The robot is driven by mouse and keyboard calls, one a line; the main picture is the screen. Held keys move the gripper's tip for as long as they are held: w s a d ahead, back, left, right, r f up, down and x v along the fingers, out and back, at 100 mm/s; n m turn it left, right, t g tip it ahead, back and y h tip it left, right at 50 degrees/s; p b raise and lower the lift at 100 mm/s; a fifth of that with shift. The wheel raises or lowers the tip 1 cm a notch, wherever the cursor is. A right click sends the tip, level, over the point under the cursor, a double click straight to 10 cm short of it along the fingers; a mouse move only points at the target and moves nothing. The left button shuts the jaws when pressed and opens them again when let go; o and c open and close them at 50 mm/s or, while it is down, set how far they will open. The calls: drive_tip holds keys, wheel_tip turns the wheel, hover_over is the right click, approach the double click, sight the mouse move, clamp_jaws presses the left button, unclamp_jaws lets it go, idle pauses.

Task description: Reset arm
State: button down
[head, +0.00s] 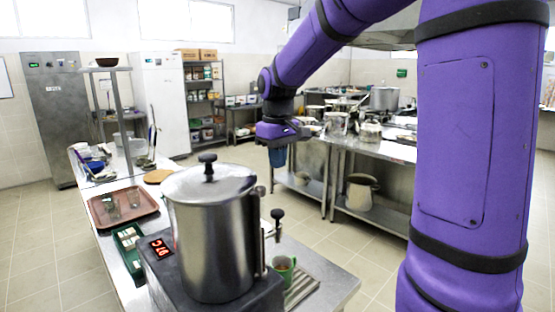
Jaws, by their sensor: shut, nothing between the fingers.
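My purple arm comes in from the right and crosses the top of the head view. It bends down at a dark wrist to my gripper (280,138), which hangs in the air behind and right of the steel pot. The gripper is small in the picture and appears shut and empty, touching nothing that I can make out. A blue shape shows just below the hand; I cannot tell whether it belongs to it.
The lidded steel pot (208,235) stands on a dark heater with a red display. A green mug (284,267) is below its tap. A brown tray (123,207) lies left. A steel table (385,149) with pots stands behind; open floor lies between.

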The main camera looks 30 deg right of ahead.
idle(0.3)
drive_tip(key=s+a+r+m+t, duration=0.1)
drive_tip(key=s+a+t, duration=0.1)
drive_tip(key=s, duration=1)
drive_tip(key=s+a+r+m+t, duration=0.1)
drive_tip(key=s+a+r+t, duration=0.1)
drive_tip(key=s, duration=1)
drive_tip(key=shift+s+a+r+t, duration=0.15)
drive_tip(key=shift+s+a+t, duration=0.1)
drive_tip(key=shift+a+t, duration=0.6)
drive_tip(key=shift+a+g, duration=0.2)
drive_tip(key=shift+g, duration=0.05)
